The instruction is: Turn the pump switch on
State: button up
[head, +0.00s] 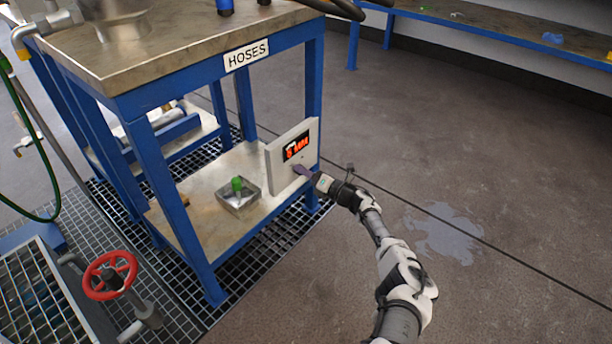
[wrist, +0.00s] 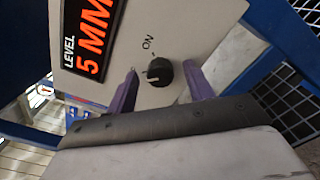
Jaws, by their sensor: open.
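The pump switch is a black round knob (wrist: 159,72) on a pale control panel (head: 284,165), with the label ON printed above it in the wrist view. A pale mark shows on the knob's left side, off the ON label. My gripper (head: 304,172) is at the panel's front, to the right of its lower middle. In the wrist view its two purple fingers (wrist: 163,84) are open, one on each side of the knob, with gaps visible. I cannot tell how deep the fingertips reach.
A red-lettered level display (wrist: 92,38) reads 5 MM beside the knob. The panel stands on the lower shelf of a blue-framed table (head: 180,50). A metal tray (head: 239,198) with a green item sits left of it. A red valve wheel (head: 110,275) is at lower left.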

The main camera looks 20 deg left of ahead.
jog(key=shift+a, duration=0.15)
jog(key=shift+c, duration=0.4)
jog(key=c, duration=0.9)
jog(key=shift+m, duration=0.3)
jog(key=shift+f+m+p, duration=0.15)
jog(key=shift+m+p, duration=0.6)
jog(key=shift+m, duration=7.05)
